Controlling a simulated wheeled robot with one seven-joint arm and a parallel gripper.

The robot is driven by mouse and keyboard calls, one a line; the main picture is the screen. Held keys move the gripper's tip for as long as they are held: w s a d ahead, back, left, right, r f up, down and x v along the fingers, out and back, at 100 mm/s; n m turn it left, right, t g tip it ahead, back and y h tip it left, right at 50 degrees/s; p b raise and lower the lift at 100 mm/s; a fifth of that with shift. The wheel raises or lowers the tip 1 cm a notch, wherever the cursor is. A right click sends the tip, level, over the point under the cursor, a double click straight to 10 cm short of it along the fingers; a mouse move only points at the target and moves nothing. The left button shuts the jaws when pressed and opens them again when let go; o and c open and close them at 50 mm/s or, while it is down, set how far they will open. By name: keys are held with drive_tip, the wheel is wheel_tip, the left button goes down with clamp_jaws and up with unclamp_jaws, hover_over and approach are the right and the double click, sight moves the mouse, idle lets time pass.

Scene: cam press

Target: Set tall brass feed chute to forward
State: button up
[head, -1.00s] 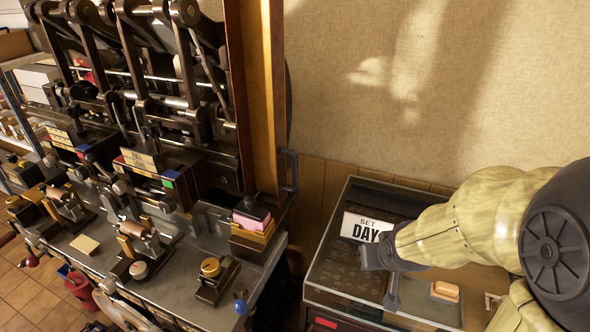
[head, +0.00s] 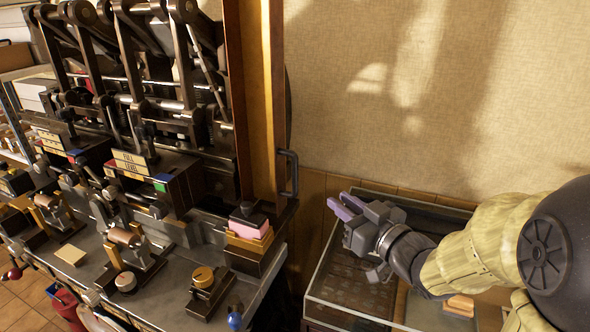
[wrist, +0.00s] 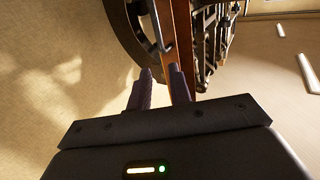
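A tall brass-coloured upright (head: 268,95) stands at the right end of the press in the head view, with a dark handle (head: 290,172) on its right side. I cannot tell for sure whether this upright is the feed chute, nor its setting. My gripper (head: 341,205) is right of the upright and apart from it, above the glass-topped case. In the wrist view my gripper (wrist: 161,72) has its two fingers apart with nothing between them. The upright also shows in the wrist view (wrist: 181,35), beyond the fingertips.
The press bench (head: 180,285) on the left carries several small fixtures, a pink-topped block (head: 249,226) and a blue knob (head: 235,321). The glass-topped case (head: 322,262) lies below my gripper. The wall (head: 400,90) behind is bare.

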drive_tip(key=shift+w+a+r+p, duration=0.1)
drive_tip(key=shift+w+p, duration=0.05)
drive_tip(key=shift+p, duration=0.4)
drive_tip(key=p, duration=1)
approach(296, 168)
drive_tip(key=p+x, duration=0.5)
drive_tip(key=x, duration=0.4)
drive_tip(key=shift+w+a+r, duration=0.15)
drive_tip(key=shift+w+a, duration=0.05)
drive_tip(key=shift+w, duration=0.1)
drive_tip(key=shift+w+a, duration=0.25)
drive_tip(key=shift+w, duration=0.25)
drive_tip(key=shift+s, duration=0.1)
